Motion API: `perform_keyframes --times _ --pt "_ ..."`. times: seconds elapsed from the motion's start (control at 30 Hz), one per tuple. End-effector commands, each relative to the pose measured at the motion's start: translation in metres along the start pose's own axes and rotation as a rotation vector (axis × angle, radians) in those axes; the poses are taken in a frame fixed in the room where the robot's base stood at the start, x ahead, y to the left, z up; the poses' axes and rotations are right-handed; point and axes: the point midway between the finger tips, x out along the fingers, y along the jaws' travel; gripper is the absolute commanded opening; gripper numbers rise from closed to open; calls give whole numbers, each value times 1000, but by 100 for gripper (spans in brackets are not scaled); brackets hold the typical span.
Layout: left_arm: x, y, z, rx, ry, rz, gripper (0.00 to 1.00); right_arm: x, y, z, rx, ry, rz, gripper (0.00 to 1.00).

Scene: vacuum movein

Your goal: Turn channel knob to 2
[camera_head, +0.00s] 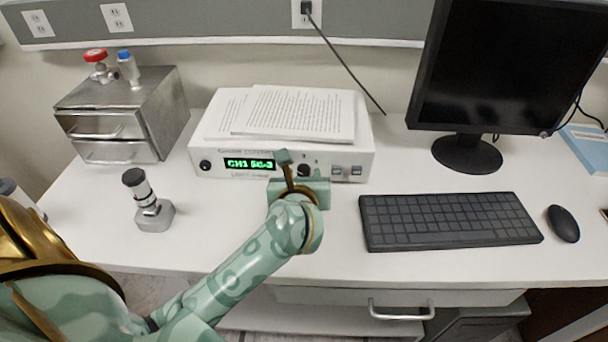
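The white gauge controller (352,163) stands at the back of the desk. Its green display (249,164) reads CH1 and some further digits that I cannot read surely. A black channel knob (304,170) shows on the front panel, just right of the display, partly hidden by my gripper. My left gripper (293,163) is in front of the panel, close to the knob. One finger shows upright left of the knob; I cannot tell whether it touches the knob, nor how far apart the fingers are. My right gripper is not in view.
Papers (297,112) lie on top of the controller. A metal drawer box (120,115) and a small valve device (148,203) stand to the left. A keyboard (448,220), mouse (563,223) and monitor (510,65) are on the right.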

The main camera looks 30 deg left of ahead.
Motion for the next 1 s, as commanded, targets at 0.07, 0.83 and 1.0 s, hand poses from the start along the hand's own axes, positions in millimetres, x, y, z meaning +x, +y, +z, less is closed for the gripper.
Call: perform_keyframes --times 0.07,0.83,1.0 --pt "0 0 0 0 0 0 18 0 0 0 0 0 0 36" --pt "-2 -3 4 248 3 103 4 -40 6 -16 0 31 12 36" --pt "-2 -4 3 398 3 164 4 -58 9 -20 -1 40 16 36"
